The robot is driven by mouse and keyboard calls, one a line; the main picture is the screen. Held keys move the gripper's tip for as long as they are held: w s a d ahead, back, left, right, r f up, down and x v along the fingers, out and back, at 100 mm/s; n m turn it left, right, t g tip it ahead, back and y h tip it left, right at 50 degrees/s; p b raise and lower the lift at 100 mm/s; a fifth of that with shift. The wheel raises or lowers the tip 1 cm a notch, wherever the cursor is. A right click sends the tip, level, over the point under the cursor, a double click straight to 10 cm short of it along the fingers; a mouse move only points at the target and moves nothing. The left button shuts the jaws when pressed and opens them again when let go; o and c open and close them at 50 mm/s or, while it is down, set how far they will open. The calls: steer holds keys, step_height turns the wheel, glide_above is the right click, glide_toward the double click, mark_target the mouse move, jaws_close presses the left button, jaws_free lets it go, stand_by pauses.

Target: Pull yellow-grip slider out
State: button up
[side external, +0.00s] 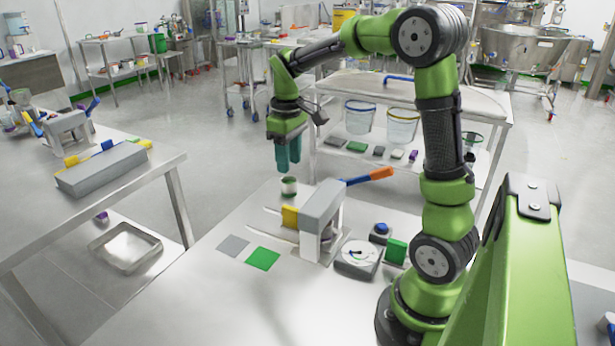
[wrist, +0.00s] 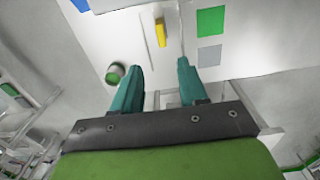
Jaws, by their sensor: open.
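The yellow grip (side external: 290,216) is an upright block at the left side of a grey arch-shaped fixture (side external: 322,204) on the white table. Thin rails run out past it. In the wrist view the yellow grip (wrist: 160,32) shows between two thin rails, ahead of the fingertips. My gripper (side external: 288,160) points down with teal fingers, above the table and behind the grip in the side view. In the wrist view my gripper (wrist: 159,66) is open, with nothing between its fingers. The slider's inner part is hidden by the fixture.
A green-and-white cup (side external: 289,186) stands close to the fingers. A blue lever with an orange handle (side external: 368,176) sticks out from the fixture. Flat green (side external: 263,258) and grey (side external: 232,245) squares lie in front. A round dial device (side external: 357,257) stands to the right.

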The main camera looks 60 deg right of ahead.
mark_target(290, 207)
step_height(290, 207, down, 17)
steer(key=shift+a+r, duration=0.1)
stand_by(0.4)
jaws_close()
